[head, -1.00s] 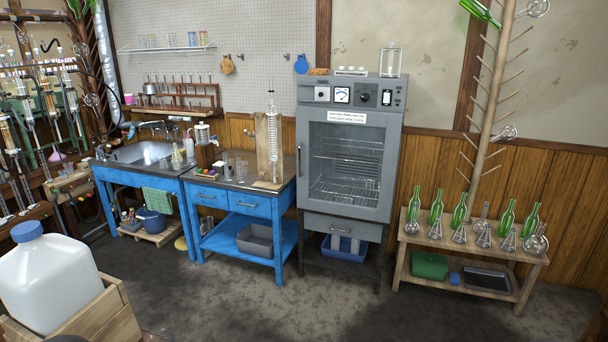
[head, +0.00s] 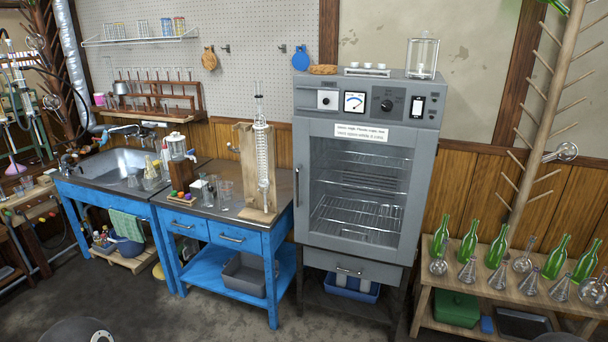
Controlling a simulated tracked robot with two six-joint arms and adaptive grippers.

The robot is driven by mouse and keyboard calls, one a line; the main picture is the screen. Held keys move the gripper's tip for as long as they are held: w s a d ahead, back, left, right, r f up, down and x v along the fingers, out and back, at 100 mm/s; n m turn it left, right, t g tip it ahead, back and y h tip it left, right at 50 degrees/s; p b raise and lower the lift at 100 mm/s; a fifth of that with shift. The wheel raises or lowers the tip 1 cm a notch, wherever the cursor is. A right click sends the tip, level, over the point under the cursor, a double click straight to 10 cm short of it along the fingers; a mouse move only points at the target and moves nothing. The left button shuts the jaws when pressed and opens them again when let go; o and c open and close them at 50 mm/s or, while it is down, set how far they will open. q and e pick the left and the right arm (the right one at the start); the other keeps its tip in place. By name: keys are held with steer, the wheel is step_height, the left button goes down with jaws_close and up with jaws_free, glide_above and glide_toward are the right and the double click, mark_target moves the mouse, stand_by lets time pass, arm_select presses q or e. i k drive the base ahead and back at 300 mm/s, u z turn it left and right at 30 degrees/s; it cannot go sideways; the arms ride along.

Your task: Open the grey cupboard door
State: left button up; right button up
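The grey cupboard (head: 369,85) is an oven-like cabinet with a dial panel, standing on a dark stand right of the blue bench. Its grey door (head: 409,200) has a large window with wire racks behind it and a paper label near the top. The door looks shut. A vertical handle (head: 297,187) sits at the door's left edge. Neither of my grippers shows in the head view.
A blue bench (head: 240,236) with glassware and a sink stands to the left. A low wooden bench (head: 435,246) with green bottles and flasks stands to the right. A drawer (head: 350,268) is under the door. Dark floor (head: 200,318) in front is clear.

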mark_target(424, 142)
steer(key=z, duration=0.05)
steer(key=i, duration=2.1)
steer(key=u, duration=2.4)
steer(key=i, duration=0.35)
steer(key=z, duration=2.3)
